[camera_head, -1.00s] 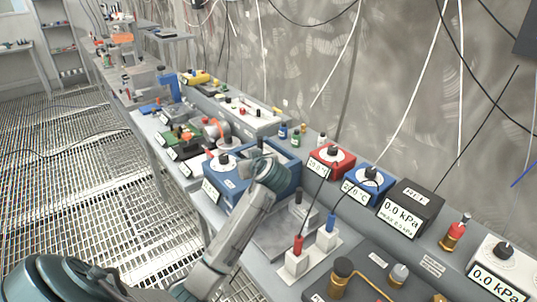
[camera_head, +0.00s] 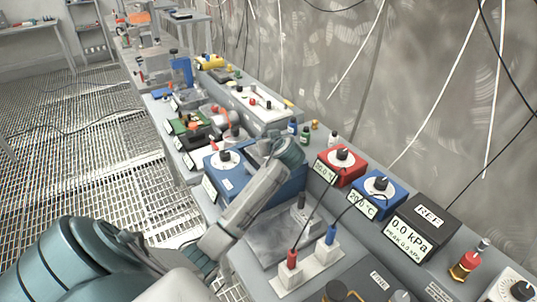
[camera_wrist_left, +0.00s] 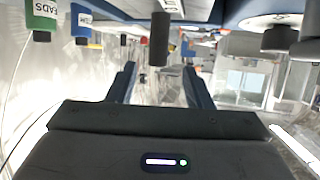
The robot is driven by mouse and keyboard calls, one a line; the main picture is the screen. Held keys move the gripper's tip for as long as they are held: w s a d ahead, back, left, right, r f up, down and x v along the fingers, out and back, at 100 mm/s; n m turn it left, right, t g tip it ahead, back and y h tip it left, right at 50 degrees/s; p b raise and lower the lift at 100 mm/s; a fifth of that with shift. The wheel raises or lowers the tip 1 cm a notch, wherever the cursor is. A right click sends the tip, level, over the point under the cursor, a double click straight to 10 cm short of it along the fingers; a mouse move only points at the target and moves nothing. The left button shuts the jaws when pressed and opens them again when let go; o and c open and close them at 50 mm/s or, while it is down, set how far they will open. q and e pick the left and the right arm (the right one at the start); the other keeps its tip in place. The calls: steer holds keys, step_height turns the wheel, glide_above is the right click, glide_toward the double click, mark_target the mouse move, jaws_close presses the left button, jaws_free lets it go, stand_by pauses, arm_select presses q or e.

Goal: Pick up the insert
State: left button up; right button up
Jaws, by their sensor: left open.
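A dark upright cylinder (camera_wrist_left: 160,38), which looks like the insert, stands at the blue box in the left wrist view, where the picture is upside down. It lies in line with the gap between the fingers, just beyond the tips. My left gripper (camera_wrist_left: 161,68) is open, one finger on each side of that gap, with nothing between them. In the head view my left gripper (camera_head: 258,150) is over the blue box (camera_head: 232,178), which has a white dial with a black knob. My gripper and arm hide the cylinder there. My right gripper is out of view.
A red box (camera_head: 341,165) and a blue box (camera_head: 378,195) with dials stand right of my arm. Small bottles (camera_head: 305,136) stand behind the gripper. A steel plate (camera_head: 268,235) and a white block with leads (camera_head: 308,266) are in front. The bench is crowded.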

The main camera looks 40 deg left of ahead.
mark_target(265, 134)
arm_select(q)
steer(key=shift+w+a, duration=0.25)
steer(key=shift+w, duration=0.1)
steer(key=p+x, duration=0.2)
steer(key=x, duration=0.1)
steer(key=shift+w+a, duration=0.1)
steer(key=shift+a, duration=0.05)
steer(key=shift+w+a+f+p, duration=0.2)
steer(key=shift+a+f+p, duration=0.2)
steer(key=shift+a, duration=0.1)
steer(key=shift+w, duration=0.1)
jaws_close()
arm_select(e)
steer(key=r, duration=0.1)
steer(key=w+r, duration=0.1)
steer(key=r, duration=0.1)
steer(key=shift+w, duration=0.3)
